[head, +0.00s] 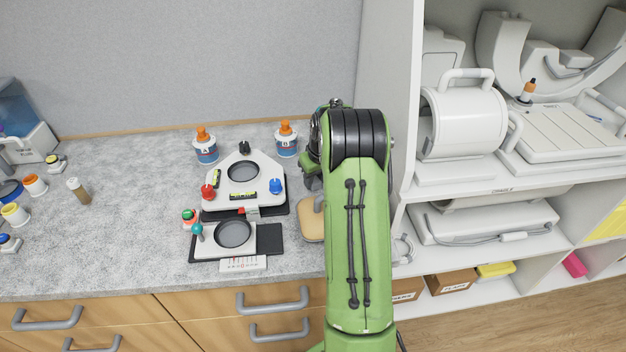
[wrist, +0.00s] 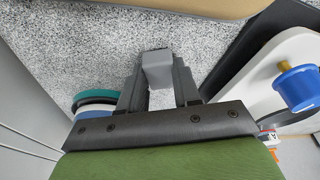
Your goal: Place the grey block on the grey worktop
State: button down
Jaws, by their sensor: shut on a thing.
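The grey block (wrist: 157,68) is between the fingertips of my gripper (wrist: 157,82) in the wrist view. My gripper is shut on it. Speckled grey worktop (wrist: 85,40) shows behind and around the block; I cannot tell whether the block touches it. In the head view my green arm reaches over the right end of the grey worktop (head: 120,240), and it hides the fingertips and the block.
A white device with coloured knobs (head: 265,170) stands left of my arm. A tan pad (head: 311,219) lies beside the arm. Bottles A (head: 205,150) and B (head: 286,143) stand behind. White shelves (head: 412,120) rise at right. The worktop's left middle is mostly clear.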

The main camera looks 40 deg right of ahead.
jog(key=shift+f, duration=0.1)
jog(key=shift+f, duration=0.15)
jog(key=c, duration=0.8)
grip_release()
